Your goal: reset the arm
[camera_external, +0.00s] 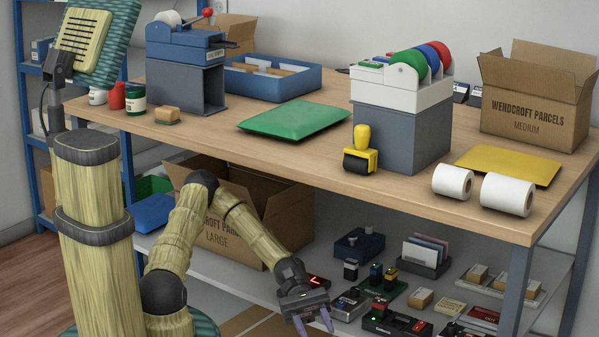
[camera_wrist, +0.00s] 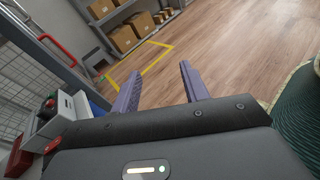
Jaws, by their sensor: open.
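My gripper (camera_external: 314,325) is at the bottom middle of the external view, low in front of the counter's lower shelf. Its two purple fingers point down and stand apart with nothing between them. In the wrist view my gripper (camera_wrist: 160,85) also shows open and empty, with wooden floor beyond the fingers. My arm is bent, its elbow raised near the large carton and its forearm sloping down to the right.
The lower shelf below holds a large carton (camera_external: 290,205) and several small devices beside my gripper. Open floor (camera_wrist: 235,45) lies ahead in the wrist view.

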